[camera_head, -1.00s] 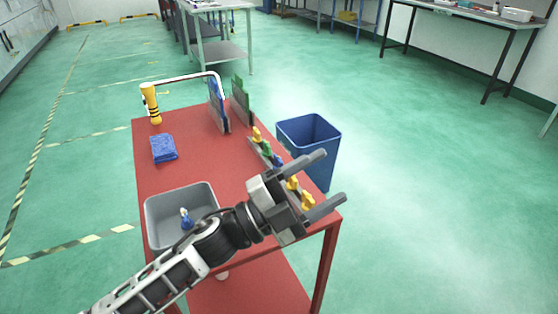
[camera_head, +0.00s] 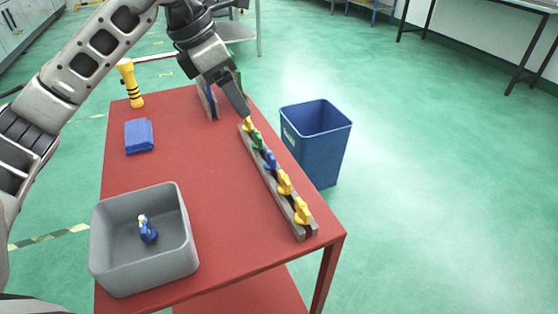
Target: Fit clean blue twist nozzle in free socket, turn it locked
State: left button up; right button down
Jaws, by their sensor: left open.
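A blue nozzle (camera_head: 149,235) with a whitish tip lies in the grey bin (camera_head: 187,233) at the table's front left. A grey socket rail (camera_head: 299,230) along the right edge holds several nozzles: yellow (camera_head: 249,125), green (camera_head: 257,141), blue (camera_head: 269,160), then yellow (camera_head: 285,183) and yellow (camera_head: 302,212) nearest. I cannot make out an empty socket. My left gripper (camera_head: 243,108) is open and points down at the rail's far end, its visible finger close to the far yellow nozzle. I cannot tell whether they touch. My right gripper is out of view.
The red table (camera_head: 215,215) is clear between bin and rail. Upright panels (camera_head: 208,101) stand behind my gripper. A blue waste bin (camera_head: 318,150) stands right of the table.

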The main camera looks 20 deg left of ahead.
pick_arm(q)
notch_tip(320, 180, down, 3)
jog(key=w, duration=0.2)
send_near(270, 153)
jog(key=b+x, duration=0.1)
jog(key=x, duration=0.4)
jog(key=shift+w, duration=0.1)
jog(key=x, duration=0.5)
jog(key=shift+f, duration=0.1)
jog(key=shift+c, duration=0.4)
jog(key=c, duration=1)
